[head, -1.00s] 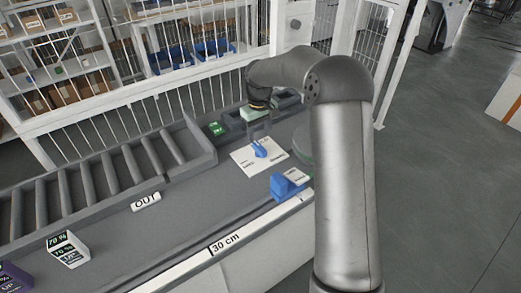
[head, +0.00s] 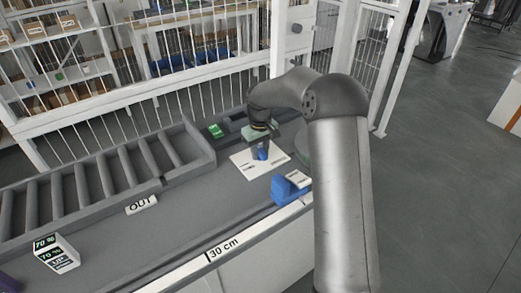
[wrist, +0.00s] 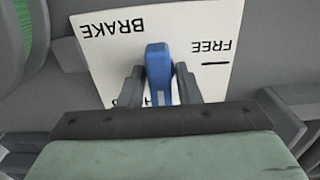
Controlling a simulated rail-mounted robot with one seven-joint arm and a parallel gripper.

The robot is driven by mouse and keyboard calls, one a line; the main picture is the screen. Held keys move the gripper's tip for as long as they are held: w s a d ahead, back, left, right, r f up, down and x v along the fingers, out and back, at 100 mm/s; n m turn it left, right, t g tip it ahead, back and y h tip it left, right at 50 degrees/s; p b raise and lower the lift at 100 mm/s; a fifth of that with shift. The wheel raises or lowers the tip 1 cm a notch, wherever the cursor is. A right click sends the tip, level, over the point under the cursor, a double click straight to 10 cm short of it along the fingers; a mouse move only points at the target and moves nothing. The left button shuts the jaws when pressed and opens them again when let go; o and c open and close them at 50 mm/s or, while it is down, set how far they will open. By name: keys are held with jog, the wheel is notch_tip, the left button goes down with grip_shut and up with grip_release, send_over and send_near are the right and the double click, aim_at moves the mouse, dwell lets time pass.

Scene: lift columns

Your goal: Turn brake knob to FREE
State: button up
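The blue brake knob (wrist: 158,66) stands on a white plate (wrist: 103,50) printed BRAKE and FREE, upside down in the wrist view. A short black mark lies under the word FREE, right of the knob; other lettering is partly hidden by my fingers. In the head view the knob (head: 262,152) and plate (head: 247,168) lie below my gripper (head: 260,150). In the wrist view my gripper (wrist: 159,85) has one finger on each side of the knob, with what look like narrow gaps. Whether a finger touches it is hard to tell.
A blue block (head: 287,188) with a white label sits right of the plate near the front edge. A green-marked item (head: 215,130) lies behind it. Rollers (head: 110,180) and an OUT sign (head: 141,205) are to the left, with a 70 % display box (head: 55,252) farther forward.

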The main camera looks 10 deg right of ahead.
dwell(0.4)
jog(key=n+p, duration=0.1)
jog(key=n, duration=0.2)
jog(key=shift+r, duration=0.15)
jog(key=n+p, duration=0.1)
jog(key=n, duration=0.2)
jog(key=shift+n, duration=0.4)
jog(key=shift+n+p, duration=0.7)
jog(key=shift+n, duration=0.2)
jog(key=n+p, duration=0.1)
jog(key=n, duration=0.3)
